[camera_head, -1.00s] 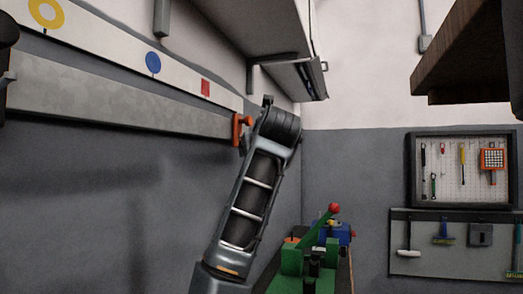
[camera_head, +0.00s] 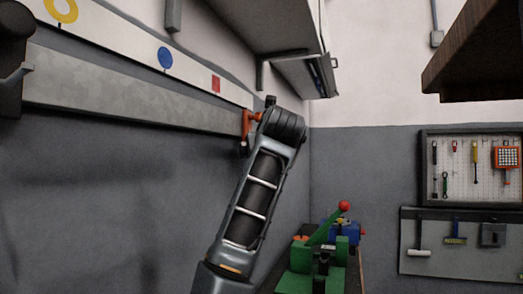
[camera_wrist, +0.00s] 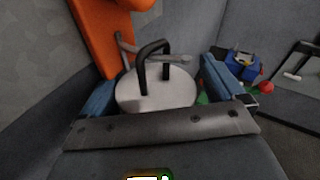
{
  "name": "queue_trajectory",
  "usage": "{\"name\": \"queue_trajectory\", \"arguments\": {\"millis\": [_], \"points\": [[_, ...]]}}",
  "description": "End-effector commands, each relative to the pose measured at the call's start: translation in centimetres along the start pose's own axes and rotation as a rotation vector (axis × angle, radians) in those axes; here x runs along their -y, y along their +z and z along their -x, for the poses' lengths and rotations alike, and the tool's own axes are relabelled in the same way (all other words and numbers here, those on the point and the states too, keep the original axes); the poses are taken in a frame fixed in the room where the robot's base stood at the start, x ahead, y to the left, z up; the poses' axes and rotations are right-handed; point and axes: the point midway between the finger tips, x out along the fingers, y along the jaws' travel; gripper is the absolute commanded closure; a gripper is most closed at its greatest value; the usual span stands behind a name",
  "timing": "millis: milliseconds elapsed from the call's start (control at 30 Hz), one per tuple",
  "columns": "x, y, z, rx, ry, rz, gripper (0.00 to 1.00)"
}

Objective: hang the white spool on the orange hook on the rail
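The orange hook (camera_head: 247,127) is at the right end of the grey rail (camera_head: 130,103) in the head view, partly behind my arm. In the wrist view the orange hook (camera_wrist: 102,38) is large at upper left, and a grey rod runs right from it. The white spool (camera_wrist: 160,92) is a pale disc with a black loop handle (camera_wrist: 150,58). The rod crosses at the loop and seems to pass through it. My gripper (camera_wrist: 160,84) has its blue fingers wide apart on either side of the spool. A gap shows at the right finger; the left finger is close to the disc.
A green and blue machine (camera_head: 318,262) with a red knob stands low, right of my arm. A shelf (camera_head: 240,30) overhangs above the rail. A tool board (camera_head: 470,168) hangs on the far wall. A brown board edge (camera_head: 475,65) juts in at upper right.

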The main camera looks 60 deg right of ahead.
Motion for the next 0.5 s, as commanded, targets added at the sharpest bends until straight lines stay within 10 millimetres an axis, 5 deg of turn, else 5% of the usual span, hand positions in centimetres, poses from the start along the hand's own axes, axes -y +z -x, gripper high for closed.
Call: {"name": "queue_trajectory", "arguments": {"millis": [300, 500], "points": [[0.0, 0.0, 0.2, 0.001, -0.001, -0.001, 0.0], [-0.1, -0.1, 2.8, 0.004, 0.001, -0.004, 0.0]]}}
